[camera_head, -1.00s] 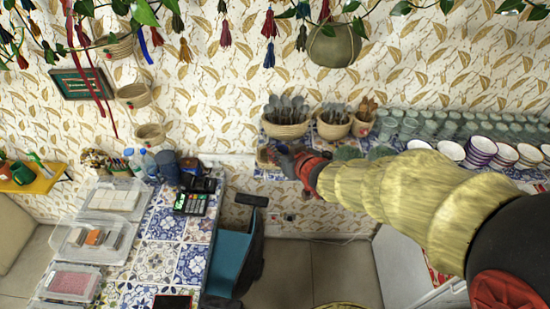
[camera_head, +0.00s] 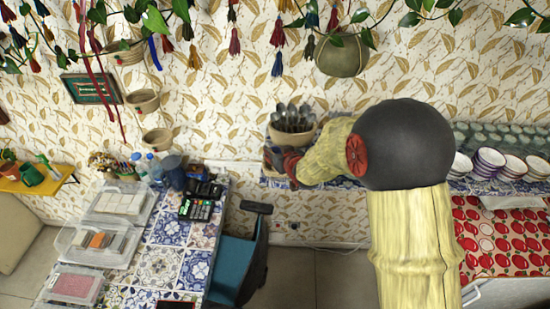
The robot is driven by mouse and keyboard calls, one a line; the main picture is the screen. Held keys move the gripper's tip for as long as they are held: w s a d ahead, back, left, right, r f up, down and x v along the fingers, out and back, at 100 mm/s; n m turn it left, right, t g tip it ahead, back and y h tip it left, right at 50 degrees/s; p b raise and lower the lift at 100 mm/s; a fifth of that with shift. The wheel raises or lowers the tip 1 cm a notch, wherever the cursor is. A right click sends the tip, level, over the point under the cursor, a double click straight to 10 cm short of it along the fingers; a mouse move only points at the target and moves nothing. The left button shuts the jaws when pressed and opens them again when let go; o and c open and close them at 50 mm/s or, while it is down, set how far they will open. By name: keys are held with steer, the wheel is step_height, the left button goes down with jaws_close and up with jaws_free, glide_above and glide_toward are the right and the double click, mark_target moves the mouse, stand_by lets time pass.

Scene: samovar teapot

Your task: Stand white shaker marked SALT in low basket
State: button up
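My gripper (camera_head: 279,161) is at the left end of the blue tiled shelf, small and dark in the picture. Its red wrist part and my arm cover much of it, so I cannot tell whether its fingers are open or shut. A small woven basket (camera_head: 270,155) shows only in part right beside the gripper; whether they touch is unclear. I cannot make out a white shaker marked SALT anywhere in the head view.
A woven basket of spoons (camera_head: 292,131) stands just behind the gripper. Stacked bowls (camera_head: 488,163) and rows of glasses (camera_head: 500,135) fill the shelf's right. A tiled table (camera_head: 170,255) with plastic boxes and a card terminal (camera_head: 196,209) is left; a blue chair (camera_head: 236,268) stands beside it.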

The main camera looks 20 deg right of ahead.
steer(key=shift+w+f, duration=0.2)
steer(key=shift+f, duration=1.55)
steer(key=shift+f, duration=0.2)
steer(key=o, duration=1.2)
steer(key=shift+r, duration=0.1)
